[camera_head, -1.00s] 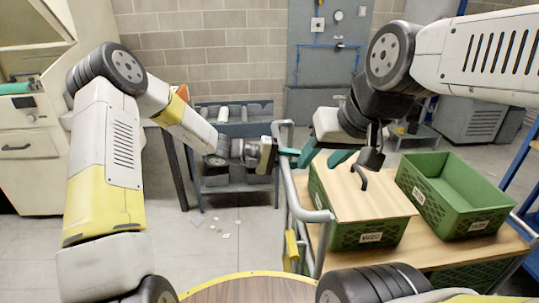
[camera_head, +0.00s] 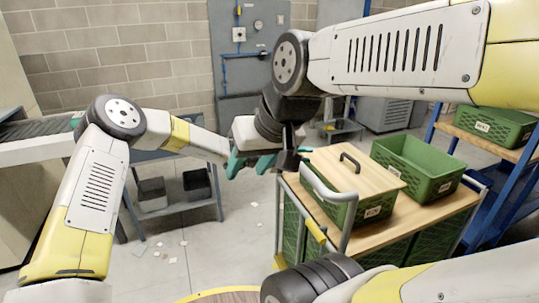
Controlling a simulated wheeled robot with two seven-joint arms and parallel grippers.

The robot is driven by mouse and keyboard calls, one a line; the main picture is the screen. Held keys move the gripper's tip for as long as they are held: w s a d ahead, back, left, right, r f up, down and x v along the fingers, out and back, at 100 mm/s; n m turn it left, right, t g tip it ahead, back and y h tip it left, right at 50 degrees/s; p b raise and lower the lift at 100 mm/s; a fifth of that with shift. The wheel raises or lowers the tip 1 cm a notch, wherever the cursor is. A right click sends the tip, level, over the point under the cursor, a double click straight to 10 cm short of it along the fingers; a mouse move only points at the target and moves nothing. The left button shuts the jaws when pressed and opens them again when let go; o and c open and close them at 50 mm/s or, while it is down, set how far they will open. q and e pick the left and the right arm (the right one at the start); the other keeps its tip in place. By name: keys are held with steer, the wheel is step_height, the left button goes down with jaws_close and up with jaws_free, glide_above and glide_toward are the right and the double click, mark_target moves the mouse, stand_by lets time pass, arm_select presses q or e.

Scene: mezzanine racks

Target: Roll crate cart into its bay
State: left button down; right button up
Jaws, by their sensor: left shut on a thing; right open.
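The crate cart (camera_head: 402,231) has a wooden deck and a grey tube frame, in the middle right of the head view. On it stand a green crate with a wooden lid (camera_head: 333,184) and an open green crate (camera_head: 432,189). More green crates show underneath. My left gripper (camera_head: 290,158) is at the top of the cart's near-left tube handle (camera_head: 325,188) and shut on it; its jaws are mostly hidden by my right arm. My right gripper (camera_head: 250,163) is open and empty, teal fingers apart, just left of the handle. I cannot tell which place is the bay.
A blue rack (camera_head: 515,188) with a green crate (camera_head: 492,124) on its shelf stands close to the cart's right. A grey-blue table with bins (camera_head: 178,208) stands at left. Open grey floor (camera_head: 190,255) with paper scraps lies between table and cart.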

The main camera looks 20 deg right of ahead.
arm_select(q)
steer(key=shift+d+r, duration=0.3)
steer(key=shift+d, duration=0.35)
steer(key=shift+d+r, duration=0.3)
steer(key=shift+d, duration=0.3)
steer(key=c, duration=1.2)
jaws_free()
steer(key=shift+o, duration=0.2)
steer(key=shift+a+f, duration=0.1)
steer(key=shift+f, duration=0.1)
steer(key=v, duration=0.7)
steer(key=shift+a, duration=0.4)
